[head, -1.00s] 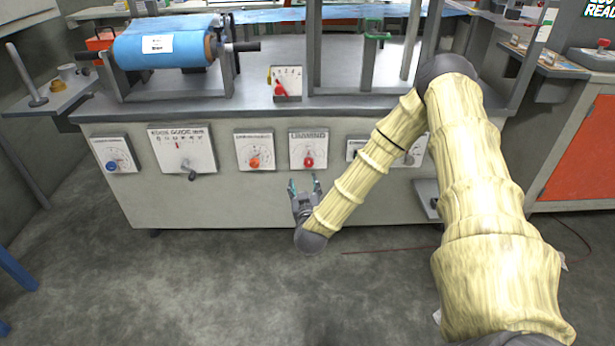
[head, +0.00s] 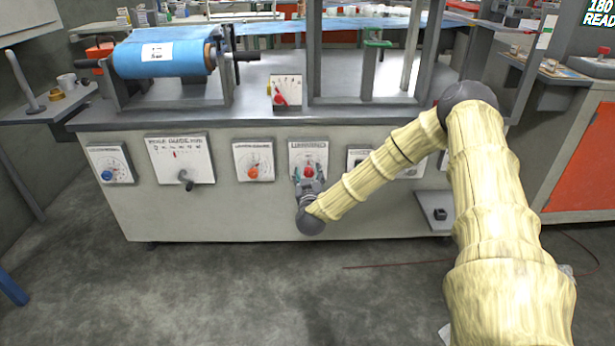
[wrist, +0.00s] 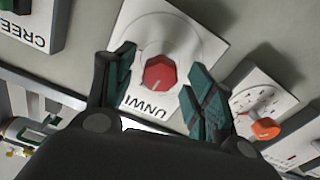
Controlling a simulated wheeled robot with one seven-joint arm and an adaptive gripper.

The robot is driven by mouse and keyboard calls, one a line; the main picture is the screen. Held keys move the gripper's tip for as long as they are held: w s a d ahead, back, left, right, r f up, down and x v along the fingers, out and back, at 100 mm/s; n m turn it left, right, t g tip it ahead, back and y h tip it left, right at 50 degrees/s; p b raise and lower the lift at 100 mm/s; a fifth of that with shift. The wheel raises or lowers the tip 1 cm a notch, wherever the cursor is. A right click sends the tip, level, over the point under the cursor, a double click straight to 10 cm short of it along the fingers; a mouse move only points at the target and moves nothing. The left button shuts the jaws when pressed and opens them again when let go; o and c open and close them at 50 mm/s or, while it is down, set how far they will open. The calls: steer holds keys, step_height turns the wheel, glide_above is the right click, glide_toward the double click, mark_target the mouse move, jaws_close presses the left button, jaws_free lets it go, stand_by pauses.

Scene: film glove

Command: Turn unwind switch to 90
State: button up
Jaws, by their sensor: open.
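The unwind switch is a red knob (head: 308,172) on a white dial plate (head: 318,150) on the machine's front panel. In the wrist view the red knob (wrist: 160,73) shows large, with "UNWI" readable on its plate (wrist: 190,38). My gripper (head: 309,184) is at this dial in the head view. In the wrist view its two teal-padded fingers (wrist: 160,85) stand open on either side of the knob, with gaps between pads and knob. The knob's exact angle is too small to read.
An orange knob (head: 253,172) on its own dial is just left of the unwind dial; it also shows in the wrist view (wrist: 265,129). A blue knob (head: 107,175) and a crank handle (head: 186,180) are farther left. A shelf (head: 436,205) juts out to the right.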

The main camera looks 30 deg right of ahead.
steer(key=shift+w+d, duration=0.3)
steer(key=shift+w, duration=0.15)
steer(key=c, duration=1)
steer(key=shift+a, duration=0.1)
